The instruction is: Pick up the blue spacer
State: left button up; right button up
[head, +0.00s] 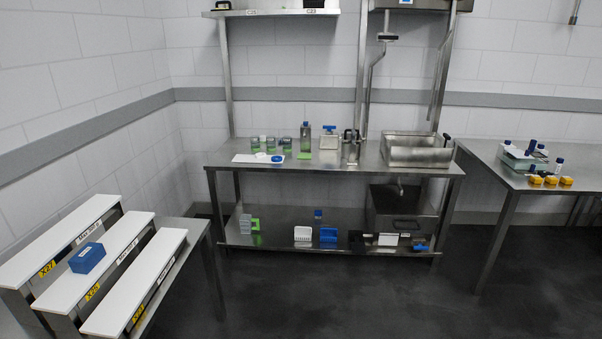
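A blue block (87,258) lies on the middle white board (118,252) of the stepped rack at the lower left. It is the largest plain blue piece in view and may be the blue spacer, though I cannot tell for sure. Smaller blue pieces also show: a blue disc-like piece (277,159) on the steel bench and a blue rack-like item (328,235) on its lower shelf. Neither of my grippers is in view.
The steel bench (400,170) with a sink (418,150) stands against the back wall and holds bottles and green-filled containers. A steel table (510,180) at the right carries yellow items (551,181). The dark floor (340,295) in front is clear.

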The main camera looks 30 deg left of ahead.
aim_at(85, 258)
jog(key=u, duration=0.05)
jog(key=i, duration=1.45)
jog(key=u, duration=0.6)
jog(key=i, duration=0.9)
jog(key=u, duration=1.65)
jog(key=i, duration=0.9)
jog(key=u, duration=0.85)
